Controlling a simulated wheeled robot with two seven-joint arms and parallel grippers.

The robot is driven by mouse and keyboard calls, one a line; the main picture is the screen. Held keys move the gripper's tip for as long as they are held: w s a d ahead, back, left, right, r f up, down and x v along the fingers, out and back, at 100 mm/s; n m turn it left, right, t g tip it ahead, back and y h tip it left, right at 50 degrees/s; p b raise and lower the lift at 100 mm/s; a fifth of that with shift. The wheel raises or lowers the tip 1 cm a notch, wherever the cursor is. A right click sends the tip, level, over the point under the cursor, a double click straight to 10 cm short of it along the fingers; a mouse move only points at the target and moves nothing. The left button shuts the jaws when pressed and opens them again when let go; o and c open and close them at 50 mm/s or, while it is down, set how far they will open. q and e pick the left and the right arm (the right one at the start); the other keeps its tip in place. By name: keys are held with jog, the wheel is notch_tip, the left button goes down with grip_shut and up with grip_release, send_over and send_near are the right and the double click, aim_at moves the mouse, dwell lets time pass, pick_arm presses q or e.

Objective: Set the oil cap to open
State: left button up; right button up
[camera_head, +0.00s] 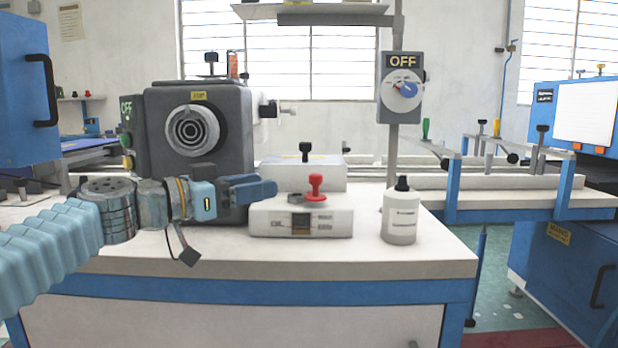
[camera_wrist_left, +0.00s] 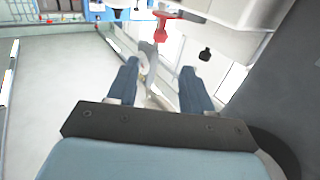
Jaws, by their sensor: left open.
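The red oil cap (camera_head: 315,188) stands upright on top of the white box marked "OIL" (camera_head: 340,222). It also shows near the top of the left wrist view (camera_wrist_left: 160,22), ahead of the fingers. My left gripper (camera_head: 268,189) is to the left of the red cap at about its height, with a gap between them. In the left wrist view its two blue fingers (camera_wrist_left: 158,88) are apart with nothing gripped between them. My right gripper is in neither view.
A dark grey machine (camera_head: 180,125) stands behind my left gripper. A white box with a black knob (camera_head: 306,150) is behind the oil box. A white bottle with a black top (camera_head: 400,212) stands to the right. An "OFF" dial (camera_head: 402,88) hangs on a post.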

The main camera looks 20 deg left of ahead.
aim_at(316, 176)
pick_arm(q)
jog(key=p+x, duration=0.2)
jog(key=x, duration=1.1)
